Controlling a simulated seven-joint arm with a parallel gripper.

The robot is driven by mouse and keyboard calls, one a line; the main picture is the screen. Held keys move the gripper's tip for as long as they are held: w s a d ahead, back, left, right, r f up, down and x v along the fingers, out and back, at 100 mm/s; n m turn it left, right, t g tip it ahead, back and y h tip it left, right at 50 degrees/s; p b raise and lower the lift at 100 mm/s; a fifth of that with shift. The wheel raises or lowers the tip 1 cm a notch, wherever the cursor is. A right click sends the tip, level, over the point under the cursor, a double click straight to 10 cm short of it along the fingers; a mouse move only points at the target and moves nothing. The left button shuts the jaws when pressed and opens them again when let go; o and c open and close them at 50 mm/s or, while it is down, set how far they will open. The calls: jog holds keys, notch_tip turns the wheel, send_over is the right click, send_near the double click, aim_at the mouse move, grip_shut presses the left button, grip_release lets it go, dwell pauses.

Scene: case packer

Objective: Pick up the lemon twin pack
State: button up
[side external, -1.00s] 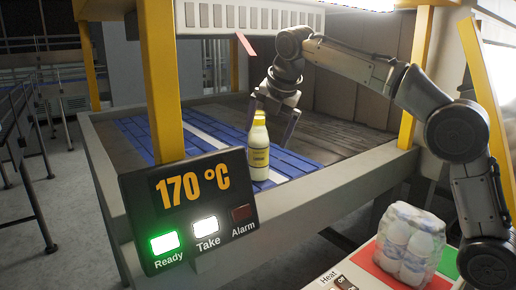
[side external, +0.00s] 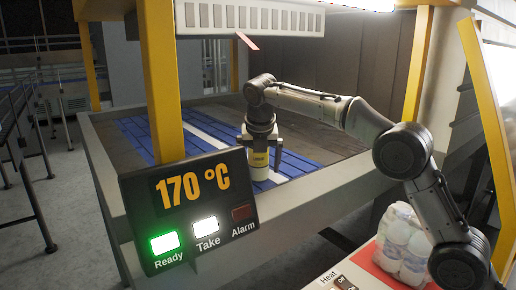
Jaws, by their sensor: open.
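The lemon twin pack (side external: 259,172), white bottles with yellow labels, stands upright on the blue slatted strip of the machine bed. In the side external view its caps and upper part are hidden behind my gripper (side external: 262,152). My gripper points down over the pack, with its wrist right above it. One dark finger shows along the pack's right side. The other finger is hard to make out at the left. The jaws are open, and I cannot tell whether the fingers touch the pack.
A yellow post (side external: 160,85) and a display panel (side external: 190,212) reading 170 °C, with Ready and Take lit, stand in front at the left. A white slotted hood (side external: 250,18) hangs above. A wrapped bottle pack (side external: 402,242) sits on the red patch at the lower right.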

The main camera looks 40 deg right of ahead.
jog(key=shift+x, duration=0.8)
jog(key=shift+c, duration=0.3)
grip_shut()
jog(key=shift+r, duration=0.2)
